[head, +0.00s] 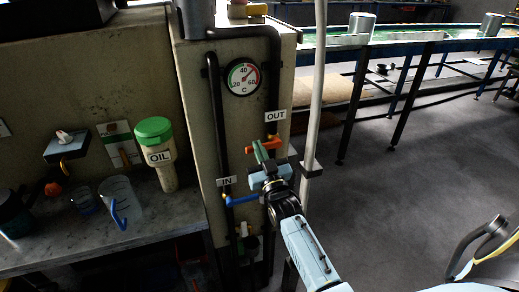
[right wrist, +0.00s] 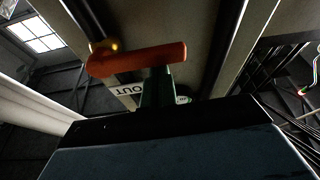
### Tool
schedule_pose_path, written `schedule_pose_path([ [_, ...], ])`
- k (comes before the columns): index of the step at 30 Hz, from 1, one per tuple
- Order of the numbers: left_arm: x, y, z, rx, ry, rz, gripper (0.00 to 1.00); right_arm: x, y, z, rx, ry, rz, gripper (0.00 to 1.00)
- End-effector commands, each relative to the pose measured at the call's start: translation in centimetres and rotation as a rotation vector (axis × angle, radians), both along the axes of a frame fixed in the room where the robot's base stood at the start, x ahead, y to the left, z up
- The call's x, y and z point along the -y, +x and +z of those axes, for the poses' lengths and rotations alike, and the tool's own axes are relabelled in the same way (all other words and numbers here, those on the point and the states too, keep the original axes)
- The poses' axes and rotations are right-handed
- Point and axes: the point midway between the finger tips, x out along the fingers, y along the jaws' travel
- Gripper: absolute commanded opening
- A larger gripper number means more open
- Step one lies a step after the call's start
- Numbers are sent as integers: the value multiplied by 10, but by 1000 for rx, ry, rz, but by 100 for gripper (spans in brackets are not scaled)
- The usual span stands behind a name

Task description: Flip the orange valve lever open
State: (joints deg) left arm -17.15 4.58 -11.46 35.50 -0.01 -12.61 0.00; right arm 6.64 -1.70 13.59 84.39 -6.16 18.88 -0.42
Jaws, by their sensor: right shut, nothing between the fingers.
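The orange valve lever (head: 273,146) is on the dark OUT pipe (head: 275,80), just below the OUT label (head: 275,116). In the head view it is partly hidden by my right gripper (head: 259,151). In the right wrist view the orange lever (right wrist: 140,60) lies crosswise to the pipe, beside a brass fitting (right wrist: 103,46). My right gripper's green fingers (right wrist: 157,88) are shut and empty, with their tips right at the lever. I cannot tell whether they touch it. My left gripper is not in view.
A blue lever (head: 243,201) sits on the IN pipe (head: 216,120), left of my right gripper. A dial (head: 242,77) is above. A pale upright pole (head: 315,100) stands close on the right. The left bench holds an OIL bottle (head: 155,155) and a clear jug (head: 120,205).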

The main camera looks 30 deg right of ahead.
Motion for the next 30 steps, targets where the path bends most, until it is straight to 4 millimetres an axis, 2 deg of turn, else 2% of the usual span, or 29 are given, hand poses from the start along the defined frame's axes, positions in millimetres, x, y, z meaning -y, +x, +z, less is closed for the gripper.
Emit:
schedule_pose_path([
  [14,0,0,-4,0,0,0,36,-1,0,-10,-32,-119,0,0],
  [30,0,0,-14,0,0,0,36,5,-1,-43,-145,-585,0,0],
])
